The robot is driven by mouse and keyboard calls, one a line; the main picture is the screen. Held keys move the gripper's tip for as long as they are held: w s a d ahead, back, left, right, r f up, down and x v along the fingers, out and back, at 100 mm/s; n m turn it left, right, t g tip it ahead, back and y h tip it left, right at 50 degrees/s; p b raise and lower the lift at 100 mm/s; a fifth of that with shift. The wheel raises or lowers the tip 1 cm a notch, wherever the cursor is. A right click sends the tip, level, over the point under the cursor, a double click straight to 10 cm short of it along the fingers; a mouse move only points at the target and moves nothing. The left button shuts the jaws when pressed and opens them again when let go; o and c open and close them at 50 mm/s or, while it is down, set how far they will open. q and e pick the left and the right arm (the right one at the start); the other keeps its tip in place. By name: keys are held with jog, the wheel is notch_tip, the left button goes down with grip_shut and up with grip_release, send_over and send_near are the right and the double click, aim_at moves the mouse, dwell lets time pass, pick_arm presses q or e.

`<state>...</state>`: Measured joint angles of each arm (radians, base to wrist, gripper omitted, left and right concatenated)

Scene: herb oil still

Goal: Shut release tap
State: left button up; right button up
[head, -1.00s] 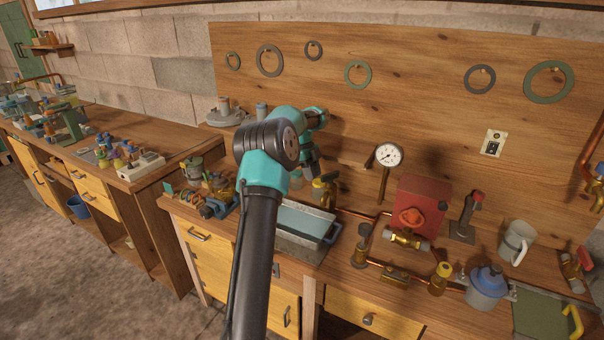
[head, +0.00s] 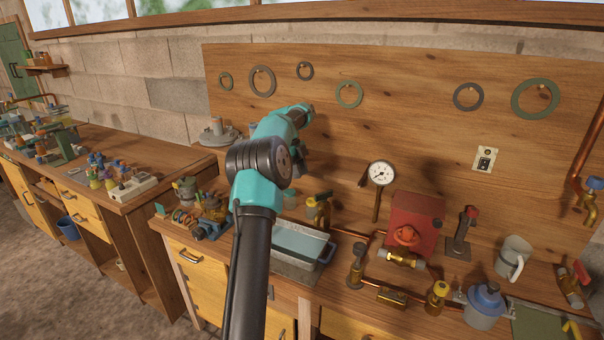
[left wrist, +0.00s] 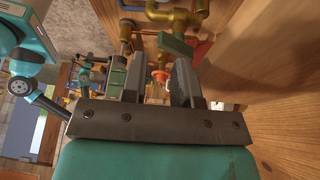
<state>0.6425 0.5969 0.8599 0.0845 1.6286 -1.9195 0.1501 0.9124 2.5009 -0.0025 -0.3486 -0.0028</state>
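A brass tap with a dark greenish lever (head: 319,207) stands on the bench just right of my left arm in the head view. In the left wrist view, a brass fitting (left wrist: 172,17) with a green lever (left wrist: 176,46) is just beyond the fingertips. I cannot tell for sure which tap is the release tap. My left gripper (left wrist: 158,66) is open and empty, its two dark fingers apart. In the head view it (head: 299,163) is mostly hidden behind its own wrist, above and left of the brass tap. My right gripper is not in view.
A metal tray (head: 300,244) lies in front.

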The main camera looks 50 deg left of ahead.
pick_arm(q)
jog(key=o, duration=0.3)
jog(key=shift+d+r, duration=0.1)
notch_tip(320, 180, up, 10)
jog(key=n+g+y, duration=0.1)
jog(key=n+y, duration=0.3)
jog(key=n, duration=0.9)
send_over(317, 195)
jog(key=shift+f, duration=0.2)
jog(key=shift+f, duration=0.1)
notch_tip(317, 195, down, 17)
jog(key=shift+f, duration=0.15)
